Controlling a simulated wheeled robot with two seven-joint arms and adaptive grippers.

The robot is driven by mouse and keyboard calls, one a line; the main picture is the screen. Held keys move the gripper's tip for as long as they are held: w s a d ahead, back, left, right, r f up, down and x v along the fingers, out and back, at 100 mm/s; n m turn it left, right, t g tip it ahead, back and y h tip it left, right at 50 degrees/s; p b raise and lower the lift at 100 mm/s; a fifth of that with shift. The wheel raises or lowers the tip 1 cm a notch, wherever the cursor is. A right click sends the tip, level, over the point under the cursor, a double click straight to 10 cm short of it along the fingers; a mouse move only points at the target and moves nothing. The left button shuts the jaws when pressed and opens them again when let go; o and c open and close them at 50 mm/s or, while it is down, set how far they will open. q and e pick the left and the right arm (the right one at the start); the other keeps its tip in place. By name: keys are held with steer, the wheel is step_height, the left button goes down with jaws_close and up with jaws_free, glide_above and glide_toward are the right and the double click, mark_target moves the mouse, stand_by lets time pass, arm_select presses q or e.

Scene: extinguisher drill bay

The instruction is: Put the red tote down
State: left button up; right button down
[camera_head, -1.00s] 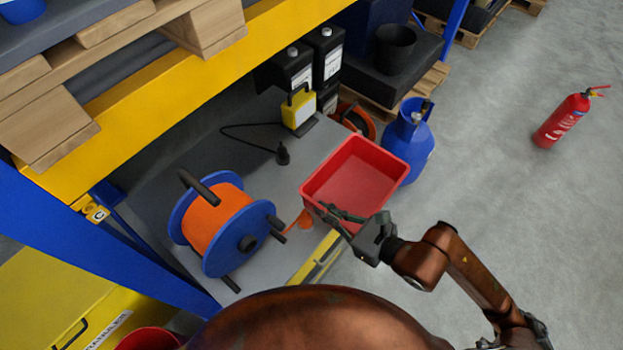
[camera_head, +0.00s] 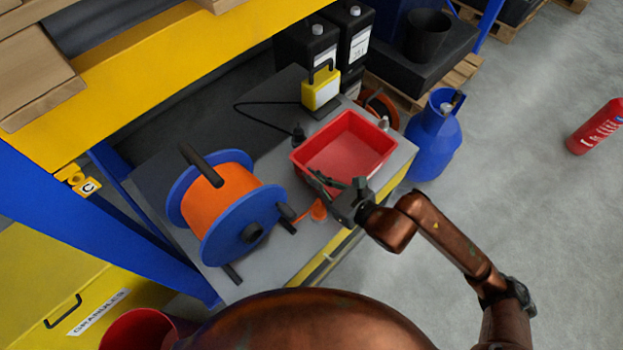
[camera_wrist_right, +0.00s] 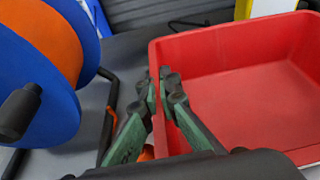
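The red tote (camera_head: 345,150) is an empty open box over the right end of the grey lower shelf (camera_head: 270,165). It looks level and low over the surface; I cannot tell if its base fully rests there. My right gripper (camera_head: 316,177) is at the tote's near left wall. In the right wrist view, my right gripper's fingers (camera_wrist_right: 163,88) are on either side of the red tote's wall (camera_wrist_right: 230,50), one inside and one outside, closed on it. My left gripper is not in view.
An orange cable reel with blue flanges (camera_head: 228,208) stands just left of the tote. A yellow lamp (camera_head: 321,88) and black canisters (camera_head: 355,38) are behind. A blue gas cylinder (camera_head: 434,138) stands to the right. A yellow beam (camera_head: 180,65) crosses above.

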mark_target(312, 188)
step_height(312, 188, down, 3)
steer(key=shift+w+a+b, duration=0.1)
steer(key=shift+w+b, duration=0.05)
steer(key=shift+b, duration=0.3)
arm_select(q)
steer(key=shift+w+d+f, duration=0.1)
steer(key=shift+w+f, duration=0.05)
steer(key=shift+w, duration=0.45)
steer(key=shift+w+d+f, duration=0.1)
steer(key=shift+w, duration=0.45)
arm_select(e)
steer(key=shift+f, duration=0.2)
steer(key=shift+f, duration=0.1)
steer(key=c, duration=2.5)
jaws_free()
steer(key=shift+f, duration=0.1)
steer(key=o, duration=0.3)
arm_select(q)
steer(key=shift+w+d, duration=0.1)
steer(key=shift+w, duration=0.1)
arm_select(e)
steer(key=shift+o, duration=0.2)
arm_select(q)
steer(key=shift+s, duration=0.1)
